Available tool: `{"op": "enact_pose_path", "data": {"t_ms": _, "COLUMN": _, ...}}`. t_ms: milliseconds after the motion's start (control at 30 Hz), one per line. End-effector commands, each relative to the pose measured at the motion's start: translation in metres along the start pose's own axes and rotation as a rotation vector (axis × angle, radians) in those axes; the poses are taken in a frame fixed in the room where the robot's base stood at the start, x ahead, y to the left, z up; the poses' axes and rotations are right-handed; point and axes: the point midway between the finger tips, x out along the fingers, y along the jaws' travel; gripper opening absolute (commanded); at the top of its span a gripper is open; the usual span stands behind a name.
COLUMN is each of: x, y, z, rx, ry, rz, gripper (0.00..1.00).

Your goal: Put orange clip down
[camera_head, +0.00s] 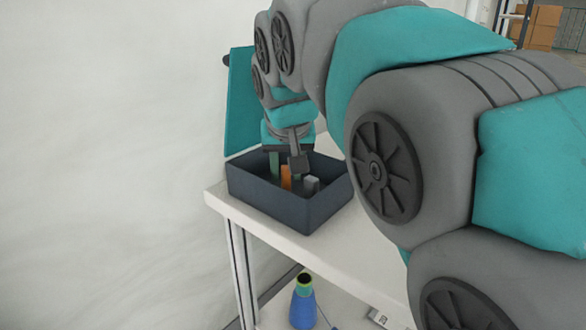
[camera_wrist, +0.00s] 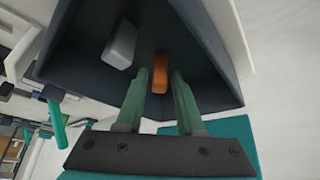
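The orange clip (camera_head: 286,177) is inside the dark tray (camera_head: 262,197), near the green finger of my gripper. In the wrist view the orange clip (camera_wrist: 161,73) shows between the two green fingertips, with a visible gap on either side. My gripper (camera_wrist: 161,78) is open, pointing down into the dark tray (camera_wrist: 88,62). In the head view my gripper (camera_head: 285,168) is partly hidden by its own wrist. I cannot tell whether the clip's underside touches the tray floor.
A light grey block (camera_wrist: 120,44) lies in the tray beside the clip. The tray stands on a white table (camera_head: 280,238), near its left end. A teal panel (camera_head: 240,105) rises behind the tray. A blue cone-shaped item (camera_head: 303,308) stands below the table.

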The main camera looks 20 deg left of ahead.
Motion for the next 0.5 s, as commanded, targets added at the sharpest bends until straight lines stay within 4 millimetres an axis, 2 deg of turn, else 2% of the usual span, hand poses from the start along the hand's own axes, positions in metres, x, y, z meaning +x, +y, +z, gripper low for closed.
{"op": "enact_pose_path", "data": {"t_ms": 33, "x": 0.0, "y": 0.0, "z": 0.0, "rx": 0.0, "ry": 0.0, "rz": 0.0, "gripper": 0.44}}
{"op": "enact_pose_path", "data": {"t_ms": 100, "x": 0.0, "y": 0.0, "z": 0.0, "rx": 0.0, "ry": 0.0, "rz": 0.0, "gripper": 0.51}}
{"op": "enact_pose_path", "data": {"t_ms": 367, "x": -0.001, "y": 0.0, "z": -0.001, "rx": 0.0, "ry": 0.0, "rz": 0.0, "gripper": 0.51}}
{"op": "enact_pose_path", "data": {"t_ms": 500, "x": -0.011, "y": 0.0, "z": -0.002, "rx": 0.001, "ry": 0.002, "rz": 0.0, "gripper": 0.51}}
